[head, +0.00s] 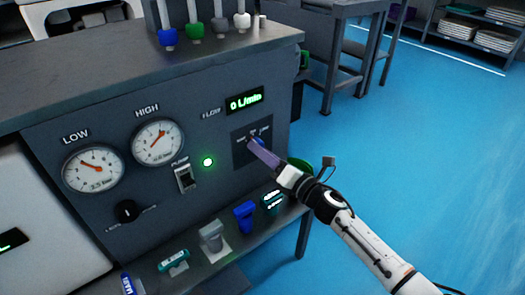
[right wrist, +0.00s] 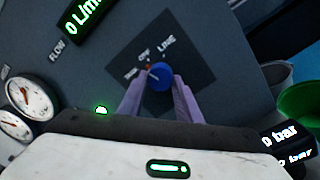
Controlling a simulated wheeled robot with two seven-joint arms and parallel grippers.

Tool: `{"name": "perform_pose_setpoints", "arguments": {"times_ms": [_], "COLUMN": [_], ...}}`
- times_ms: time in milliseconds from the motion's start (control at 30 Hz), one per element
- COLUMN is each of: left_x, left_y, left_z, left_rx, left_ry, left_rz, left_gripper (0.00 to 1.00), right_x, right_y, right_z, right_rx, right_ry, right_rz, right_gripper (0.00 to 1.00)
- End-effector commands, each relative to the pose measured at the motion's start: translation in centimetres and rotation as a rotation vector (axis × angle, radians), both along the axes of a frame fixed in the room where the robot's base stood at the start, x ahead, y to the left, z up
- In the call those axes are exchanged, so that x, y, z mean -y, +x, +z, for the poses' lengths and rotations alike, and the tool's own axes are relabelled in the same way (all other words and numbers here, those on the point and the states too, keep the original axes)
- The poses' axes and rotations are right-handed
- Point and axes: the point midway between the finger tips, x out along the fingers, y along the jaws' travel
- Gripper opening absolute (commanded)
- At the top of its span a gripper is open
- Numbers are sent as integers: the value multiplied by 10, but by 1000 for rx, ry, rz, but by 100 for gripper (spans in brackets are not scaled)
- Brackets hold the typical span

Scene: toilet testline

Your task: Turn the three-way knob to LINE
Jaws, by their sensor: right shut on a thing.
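The three-way knob is a round blue knob (head: 260,141) on a dark square plate on the grey panel, partly hidden by my fingers in the head view. In the right wrist view the knob (right wrist: 161,76) sits between my two purple fingertips. Its pale pointer mark faces up and left. The label LINE (right wrist: 166,44) is above it, OFF (right wrist: 145,53) is up and left, and a third, blurred label is at the left. My right gripper (head: 257,146) is shut on the knob, and it also shows in the right wrist view (right wrist: 158,82). My left gripper is not in view.
Left of the knob are two gauges (head: 157,142), a pump switch (head: 185,178) and a lit green lamp (head: 208,162). A display (head: 245,101) above reads 0 L/min. Several fittings lie on the shelf below. A green bin (right wrist: 300,102) stands to the right. Blue floor is open at the right.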

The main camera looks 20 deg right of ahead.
Motion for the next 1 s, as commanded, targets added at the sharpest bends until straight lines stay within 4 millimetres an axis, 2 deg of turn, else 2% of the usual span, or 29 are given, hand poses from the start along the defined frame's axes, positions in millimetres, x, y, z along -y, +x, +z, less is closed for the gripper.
{"name": "perform_pose_setpoints", "arguments": {"times_ms": [267,667,767,1000], "left_x": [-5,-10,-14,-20], "left_y": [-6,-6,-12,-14], "left_z": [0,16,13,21], "left_rx": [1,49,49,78], "left_ry": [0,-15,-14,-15], "left_rz": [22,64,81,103], "left_gripper": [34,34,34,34], "right_x": [-1,-2,-2,-2], "right_y": [-1,-1,-1,-1], "right_z": [1,3,4,4], "right_rx": [-92,-222,-254,-323], "right_ry": [251,607,696,886], "right_rz": [1,0,0,-1], "right_gripper": [9,9,9,9]}}
